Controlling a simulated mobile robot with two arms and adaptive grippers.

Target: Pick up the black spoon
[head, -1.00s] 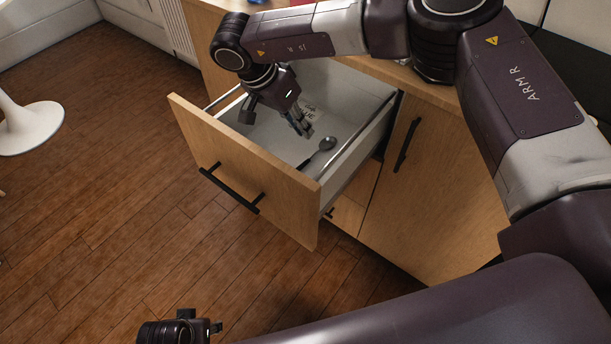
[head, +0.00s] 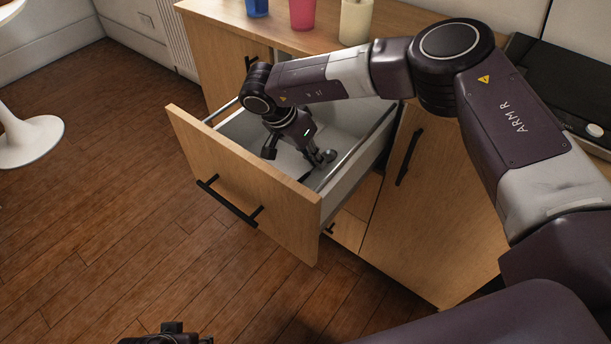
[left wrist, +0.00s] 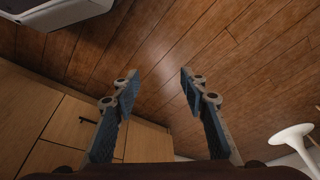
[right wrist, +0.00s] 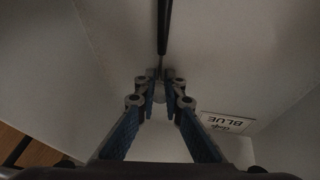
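The black spoon lies in the open drawer (head: 228,152). In the head view its grey bowl (head: 330,155) shows beside my right fingertips, and its handle is mostly hidden. In the right wrist view its black handle (right wrist: 164,28) runs up from between the fingertips. My right gripper (head: 318,160) reaches down into the drawer. Its fingertips (right wrist: 161,76) are close together on either side of the spoon's neck, near the bowl, and look shut on it. My left gripper (left wrist: 158,78) is open and empty above the wooden floor, outside the drawer.
The drawer's wooden front (head: 245,185) and side wall (head: 360,150) stand close around my right gripper. A label reading BLUE (right wrist: 226,122) lies on the drawer bottom. Blue, pink and cream cups (head: 302,14) stand on the counter. The floor (head: 110,190) left of the drawer is clear.

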